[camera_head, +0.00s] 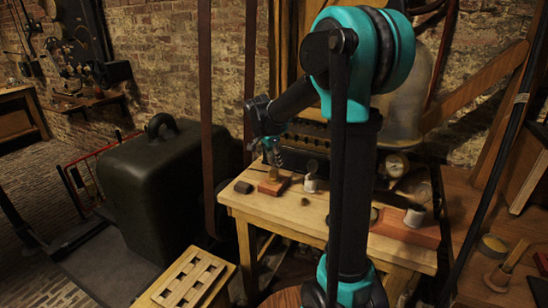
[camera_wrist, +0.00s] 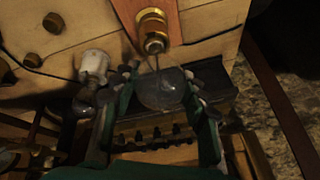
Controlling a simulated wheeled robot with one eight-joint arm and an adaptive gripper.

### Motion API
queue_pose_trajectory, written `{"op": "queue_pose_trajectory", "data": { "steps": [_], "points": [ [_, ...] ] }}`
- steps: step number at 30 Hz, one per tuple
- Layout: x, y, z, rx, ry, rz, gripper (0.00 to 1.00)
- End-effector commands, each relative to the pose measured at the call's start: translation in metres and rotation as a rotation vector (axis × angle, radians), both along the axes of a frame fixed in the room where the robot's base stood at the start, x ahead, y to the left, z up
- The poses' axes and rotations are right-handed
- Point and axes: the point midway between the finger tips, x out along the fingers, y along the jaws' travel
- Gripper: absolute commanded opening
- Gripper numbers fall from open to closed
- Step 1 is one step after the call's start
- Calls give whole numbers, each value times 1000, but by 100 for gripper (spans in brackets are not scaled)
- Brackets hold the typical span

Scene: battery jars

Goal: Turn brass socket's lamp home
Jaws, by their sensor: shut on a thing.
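The brass socket (camera_head: 273,174) stands on a small reddish wooden block (camera_head: 270,188) near the left end of the wooden table. In the wrist view the brass socket (camera_wrist: 152,24) is at top centre. A clear glass lamp (camera_wrist: 160,92) extends from the socket's mouth. My gripper (camera_head: 272,156) is above the socket; in the wrist view its teal fingers (camera_wrist: 160,100) are on both sides of the lamp's glass, shut on it. The lamp's base is hard to see, so I cannot tell how deeply it sits.
A white socket (camera_head: 310,181) stands close right of the brass one; it also shows in the wrist view (camera_wrist: 95,66). A dark small block (camera_head: 243,187) lies to the left. Another white socket (camera_head: 415,215) is at the table's right. A dark green case (camera_head: 150,185) stands left.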

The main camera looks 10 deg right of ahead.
Motion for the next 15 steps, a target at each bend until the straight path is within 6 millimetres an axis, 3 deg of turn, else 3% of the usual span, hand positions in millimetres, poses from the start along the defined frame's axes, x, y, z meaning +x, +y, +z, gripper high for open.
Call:
{"op": "queue_pose_trajectory", "data": {
  "steps": [1,4,8,15],
  "points": [
    [0,0,0,0,0,0,22],
    [0,0,0,0,0,0,10],
    [0,0,0,0,1,-25,8],
    [1,1,0,-1,2,-286,8]
  ]
}}
